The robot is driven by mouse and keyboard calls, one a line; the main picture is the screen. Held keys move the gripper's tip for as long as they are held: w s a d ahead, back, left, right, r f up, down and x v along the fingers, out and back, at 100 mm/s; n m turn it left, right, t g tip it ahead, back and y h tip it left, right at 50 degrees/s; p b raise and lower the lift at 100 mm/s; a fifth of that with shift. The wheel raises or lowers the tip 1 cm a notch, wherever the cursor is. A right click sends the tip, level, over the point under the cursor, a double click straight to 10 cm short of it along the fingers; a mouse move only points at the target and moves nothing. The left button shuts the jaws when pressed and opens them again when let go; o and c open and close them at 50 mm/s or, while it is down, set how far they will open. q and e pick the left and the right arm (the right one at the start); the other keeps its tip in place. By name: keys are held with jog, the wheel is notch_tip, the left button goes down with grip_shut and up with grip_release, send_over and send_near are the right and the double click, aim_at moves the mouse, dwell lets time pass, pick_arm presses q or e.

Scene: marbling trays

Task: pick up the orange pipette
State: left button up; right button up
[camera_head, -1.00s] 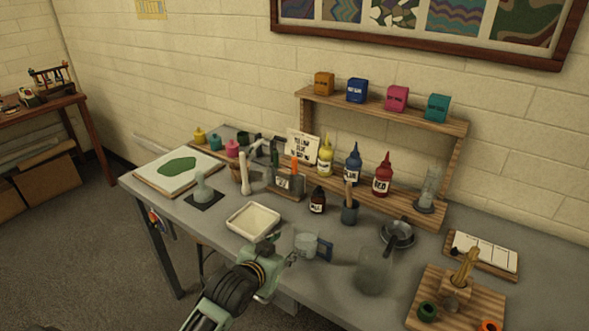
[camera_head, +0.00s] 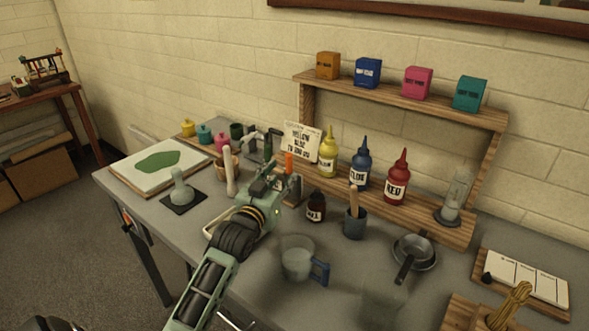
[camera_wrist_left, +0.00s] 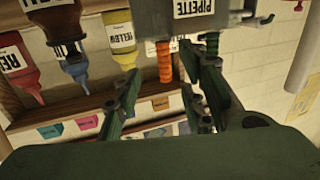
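The orange pipette (camera_head: 289,161) stands upright in a holder (camera_head: 296,188) at the back of the table, its top showing just beyond my left gripper (camera_head: 277,178). In the left wrist view, which is upside down, the orange pipette (camera_wrist_left: 165,62) shows between the spread fingers of my left gripper (camera_wrist_left: 160,76), with a gap on both sides. The holder (camera_wrist_left: 215,12) bears a "PIPETTE" label there. My left gripper is open and empty. It hides much of the holder in the head view. My right gripper is not in view.
Yellow (camera_head: 328,157), blue (camera_head: 361,169) and red (camera_head: 397,181) bottles stand right of the holder. A small dark bottle (camera_head: 316,207) and a cup with a stick (camera_head: 355,225) stand close by. A clear jug (camera_head: 297,262) is nearer. My arm partly covers a pale tray (camera_head: 212,224).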

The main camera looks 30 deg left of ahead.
aim_at(288, 164)
pick_arm(q)
jog(key=shift+w+a, duration=0.1)
jog(key=shift+w, duration=0.3)
jog(key=shift+w+a+r+b, duration=0.1)
jog(key=shift+w+a+b, duration=0.05)
jog(key=shift+w+b, duration=0.35)
jog(key=shift+w+a+r+b, duration=0.1)
jog(key=shift+w+b, duration=0.25)
jog(key=shift+b, duration=0.15)
jog(key=w+b, duration=0.1)
jog(key=w+a+b, duration=0.1)
jog(key=w, duration=0.1)
jog(key=shift+w, duration=0.25)
jog(key=shift+w+a+b, duration=0.1)
jog(key=shift+w+b, duration=0.2)
jog(key=shift+b, duration=0.05)
jog(key=shift+w+r, duration=0.1)
jog(key=shift+w, duration=0.05)
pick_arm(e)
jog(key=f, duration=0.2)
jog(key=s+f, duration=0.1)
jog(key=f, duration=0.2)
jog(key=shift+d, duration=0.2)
pick_arm(q)
jog(key=shift+c, duration=0.7)
jog(key=c, duration=0.5)
jog(key=shift+c, duration=0.3)
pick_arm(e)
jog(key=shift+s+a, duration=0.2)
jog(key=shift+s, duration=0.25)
